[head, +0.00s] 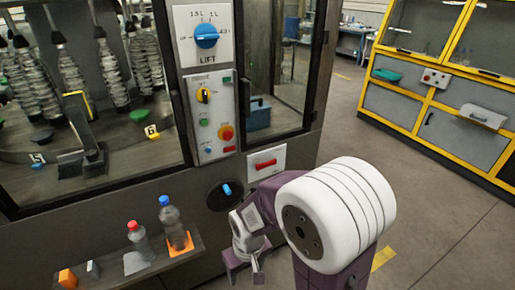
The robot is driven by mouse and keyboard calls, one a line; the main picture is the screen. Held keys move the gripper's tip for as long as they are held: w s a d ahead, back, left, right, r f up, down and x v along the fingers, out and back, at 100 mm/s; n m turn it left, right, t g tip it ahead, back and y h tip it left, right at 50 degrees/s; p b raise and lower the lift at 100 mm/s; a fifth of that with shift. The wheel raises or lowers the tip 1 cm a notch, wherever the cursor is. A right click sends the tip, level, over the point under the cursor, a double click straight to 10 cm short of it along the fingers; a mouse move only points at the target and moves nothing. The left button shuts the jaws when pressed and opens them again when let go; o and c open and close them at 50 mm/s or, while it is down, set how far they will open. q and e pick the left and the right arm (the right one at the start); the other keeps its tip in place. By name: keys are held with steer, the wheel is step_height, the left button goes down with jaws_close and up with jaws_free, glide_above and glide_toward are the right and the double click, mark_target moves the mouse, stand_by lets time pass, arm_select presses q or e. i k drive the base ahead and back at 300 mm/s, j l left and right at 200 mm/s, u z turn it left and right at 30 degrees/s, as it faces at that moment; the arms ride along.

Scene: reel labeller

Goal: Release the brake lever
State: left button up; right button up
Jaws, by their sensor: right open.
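A red lever (265,164) lies across a white plate on the machine's front, below the control panel. A blue handle (227,189) sits on a black round disc left of it and lower. No readable label tells which of these is the brake lever. My right gripper (244,275) is open, its fingers pointing down, below the black disc and apart from both handles. I see nothing between its fingers. My right arm passes close below and right of the red lever's plate. My left gripper is out of view.
A panel (212,118) with a yellow switch and red button is above, under a blue LIFT dial (206,36). A shelf (150,268) at lower left holds two bottles and small blocks. A yellow-framed cabinet (430,112) stands at right. The floor between is clear.

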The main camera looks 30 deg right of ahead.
mark_target(256, 163)
steer(key=l+z, duration=0.2)
steer(key=z, duration=0.95)
steer(key=i, duration=0.1)
